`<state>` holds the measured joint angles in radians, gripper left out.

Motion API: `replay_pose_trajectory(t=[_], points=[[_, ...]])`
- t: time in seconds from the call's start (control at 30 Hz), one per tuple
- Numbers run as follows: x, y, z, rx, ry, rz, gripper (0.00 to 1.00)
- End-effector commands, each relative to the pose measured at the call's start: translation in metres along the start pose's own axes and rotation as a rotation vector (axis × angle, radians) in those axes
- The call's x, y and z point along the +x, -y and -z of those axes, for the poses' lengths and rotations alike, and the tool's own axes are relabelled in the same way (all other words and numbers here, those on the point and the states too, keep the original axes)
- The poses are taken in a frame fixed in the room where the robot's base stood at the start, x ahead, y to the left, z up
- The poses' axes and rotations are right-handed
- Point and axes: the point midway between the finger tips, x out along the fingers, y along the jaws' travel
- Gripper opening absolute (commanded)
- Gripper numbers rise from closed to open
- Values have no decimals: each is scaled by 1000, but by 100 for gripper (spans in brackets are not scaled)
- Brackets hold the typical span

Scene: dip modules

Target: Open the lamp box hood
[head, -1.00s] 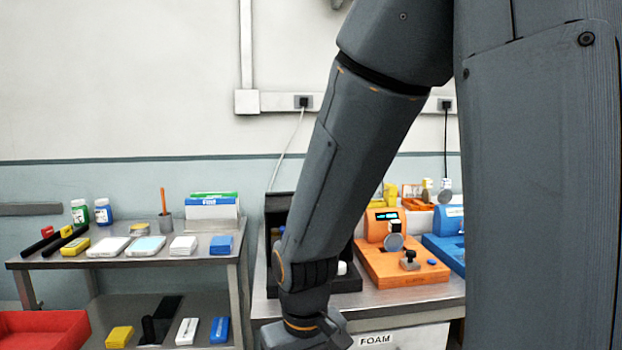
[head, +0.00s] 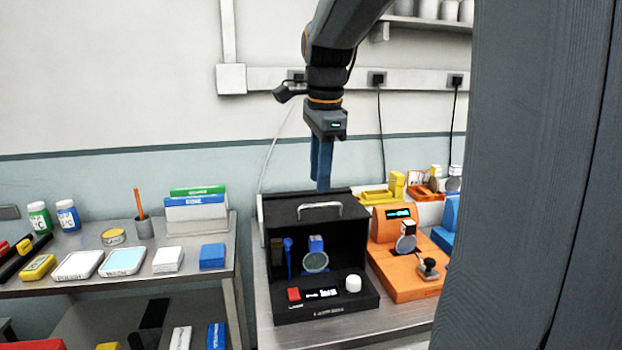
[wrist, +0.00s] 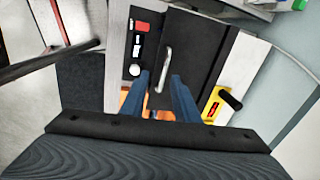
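The lamp box (head: 290,305) is a black box at the middle of the metal table. Its front shows a dark recess with a round glass and blue parts. Its black hood (wrist: 190,45) looks flat on top in the wrist view, apparently down. A silver handle (head: 320,210) sits at the hood's front edge; it also shows in the wrist view (wrist: 163,68). My gripper (head: 321,187) hangs fingers down above the hood, apart from the handle in the head view. In the wrist view its blue fingers (wrist: 161,80) are spread and empty, with the handle beyond them.
An orange device (head: 410,285) stands close on the right of the box, with yellow (head: 385,193) and blue parts behind. A shelf cart (head: 200,283) with boxes and bottles stands left. The wall is behind, with a cable rail (head: 420,78).

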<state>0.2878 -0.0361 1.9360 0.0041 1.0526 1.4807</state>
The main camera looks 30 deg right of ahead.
Motion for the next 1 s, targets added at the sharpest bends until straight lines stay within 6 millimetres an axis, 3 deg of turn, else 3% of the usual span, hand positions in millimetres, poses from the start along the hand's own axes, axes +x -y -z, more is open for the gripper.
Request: replay_pose_trajectory(t=[0.07,0.17,0.63,1.0], points=[[-12,4,6,57,-3,6,28],[-10,5,8,86,-3,6,28],[54,4,9,86,-3,4,28],[63,5,7,83,-3,8,28]])
